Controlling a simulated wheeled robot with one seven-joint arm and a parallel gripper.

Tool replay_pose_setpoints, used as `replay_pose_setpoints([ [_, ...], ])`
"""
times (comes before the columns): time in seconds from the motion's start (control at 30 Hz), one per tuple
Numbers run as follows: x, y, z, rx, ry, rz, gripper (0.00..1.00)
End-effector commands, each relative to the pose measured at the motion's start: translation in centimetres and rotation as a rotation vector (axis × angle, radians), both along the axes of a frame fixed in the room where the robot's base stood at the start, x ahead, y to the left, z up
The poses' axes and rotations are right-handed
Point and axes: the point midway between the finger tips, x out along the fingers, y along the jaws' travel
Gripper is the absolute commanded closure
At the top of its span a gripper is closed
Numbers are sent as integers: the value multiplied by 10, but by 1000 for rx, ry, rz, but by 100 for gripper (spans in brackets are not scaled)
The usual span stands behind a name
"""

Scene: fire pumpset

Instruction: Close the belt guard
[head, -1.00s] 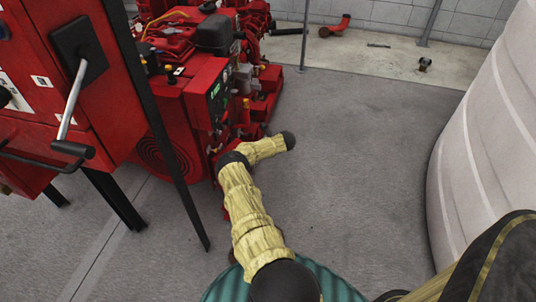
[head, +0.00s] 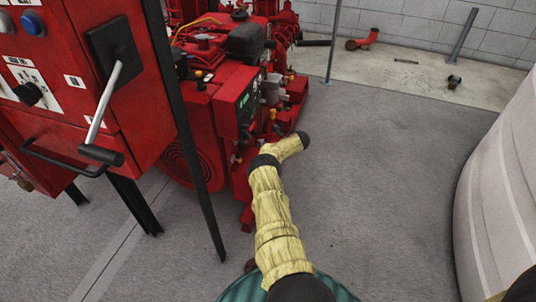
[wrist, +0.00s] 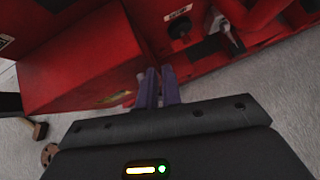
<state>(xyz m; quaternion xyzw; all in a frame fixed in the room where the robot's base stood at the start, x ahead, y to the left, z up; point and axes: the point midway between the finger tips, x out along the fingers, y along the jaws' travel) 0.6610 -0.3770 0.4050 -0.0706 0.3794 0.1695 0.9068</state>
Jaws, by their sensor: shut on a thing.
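The red pumpset (head: 215,110) stands ahead in the head view, left of centre. My sleeved arm reaches up toward its right side, and my gripper is hidden there. In the wrist view my gripper's two purple fingers (wrist: 158,88) are close together at the edge of a red box-like panel (wrist: 80,62), which looks like the belt guard. The fingers are shut on its edge; the exact contact spot is hard to see. A second red surface with a black knob (wrist: 180,28) lies just beyond the fingers.
A red control cabinet (head: 150,120) with a lever handle stands close at the left on black legs. A large pale tank (head: 505,190) fills the right edge. Grey floor (head: 385,170) is clear between them. A red pipe piece (head: 363,40) lies near the back wall.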

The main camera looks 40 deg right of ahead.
Motion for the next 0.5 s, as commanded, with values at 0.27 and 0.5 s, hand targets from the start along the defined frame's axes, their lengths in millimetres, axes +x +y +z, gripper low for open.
replay_pose_setpoints([
  [0.27,10,6,5,3,-19,7,100],
  [0.5,5,3,6,2,-19,11,100],
])
